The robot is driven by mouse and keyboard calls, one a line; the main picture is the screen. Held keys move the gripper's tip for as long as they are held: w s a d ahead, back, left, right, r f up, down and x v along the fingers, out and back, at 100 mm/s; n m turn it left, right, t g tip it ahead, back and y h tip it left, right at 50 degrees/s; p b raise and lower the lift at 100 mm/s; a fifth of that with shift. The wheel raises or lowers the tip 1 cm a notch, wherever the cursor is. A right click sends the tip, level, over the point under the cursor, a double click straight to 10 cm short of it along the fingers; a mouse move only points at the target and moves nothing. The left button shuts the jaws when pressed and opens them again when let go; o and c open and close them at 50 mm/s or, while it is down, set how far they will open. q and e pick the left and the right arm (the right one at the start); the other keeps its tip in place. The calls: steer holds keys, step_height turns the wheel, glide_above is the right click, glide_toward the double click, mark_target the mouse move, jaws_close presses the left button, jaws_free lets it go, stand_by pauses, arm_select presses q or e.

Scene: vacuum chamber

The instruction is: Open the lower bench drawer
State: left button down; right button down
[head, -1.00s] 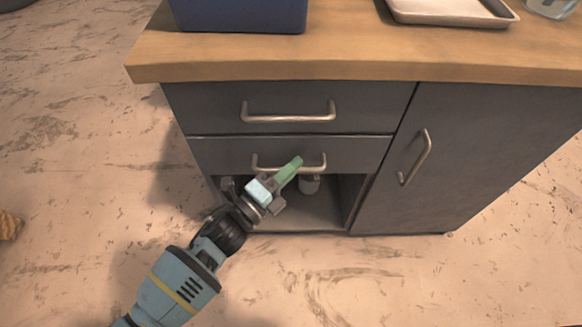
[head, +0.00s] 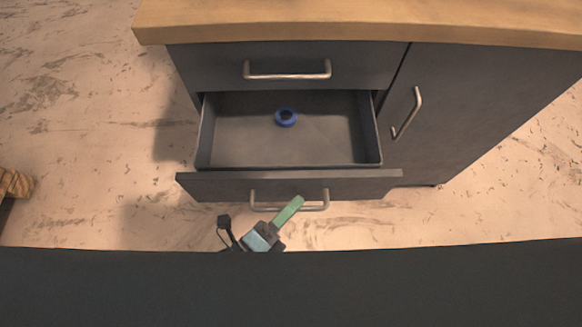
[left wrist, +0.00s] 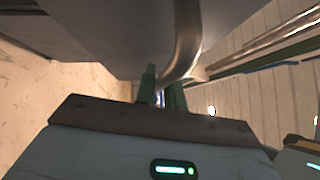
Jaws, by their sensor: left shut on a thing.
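The lower bench drawer (head: 225,185) is pulled well out of the dark grey bench in the head view, and its inside shows. Its metal bar handle (head: 316,207) is on the front panel. My left gripper (head: 291,207) is at this handle, with its green fingers shut on it. In the left wrist view the handle (left wrist: 188,40) runs down between the fingers (left wrist: 163,95). A blue ring-shaped object (head: 286,117) lies in the drawer toward the back. My right gripper is not in view.
The upper drawer (head: 200,68) with its own handle is shut above. A cabinet door (head: 460,110) to the right is shut. The wooden bench top (head: 350,20) overhangs them. A dark surface covers the bottom of the head view and hides most of my left arm.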

arm_select(q)
steer(key=s, duration=0.9)
steer(key=shift+s, duration=0.1)
steer(key=c, duration=1.5)
jaws_free()
steer(key=v, duration=0.8)
